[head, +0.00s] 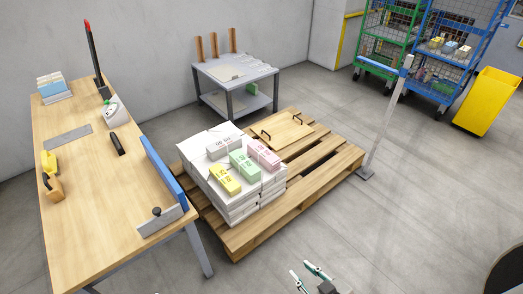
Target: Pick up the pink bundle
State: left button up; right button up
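The pink bundle (263,153) lies on top of a stack of white newspapers (236,205) on a wooden pallet (318,183). It is the bundle farthest right on the stack. A green bundle (244,165), a yellow bundle (225,180) and a grey-white bundle (219,149) lie close by on the same stack. My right gripper (300,268) shows at the bottom edge, over the floor in front of the pallet. Its two fingers are apart with nothing between them, well away from the pink bundle.
A wooden workbench (85,200) with tools and a blue-edged panel stands left of the stack. A board with handles (283,132) lies on the pallet's back part. A post (386,120) stands at the pallet's right. A low grey table (237,75) is behind.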

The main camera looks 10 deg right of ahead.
aim_at(265, 157)
jog(key=i+l+u, duration=0.1)
jog(key=l, duration=0.4)
jog(key=i+l+u, duration=0.15)
jog(key=l, duration=0.3)
jog(key=i+l+u, duration=0.1)
jog(key=l, duration=0.4)
jog(key=i+l+u, duration=0.1)
jog(key=l, duration=0.45)
jog(key=l+u, duration=0.4)
jog(key=l, duration=1.6)
jog(key=i+l, duration=0.15)
jog(key=l, duration=0.2)
jog(key=i+l, duration=0.1)
jog(key=l, duration=0.3)
jog(key=u, duration=0.05)
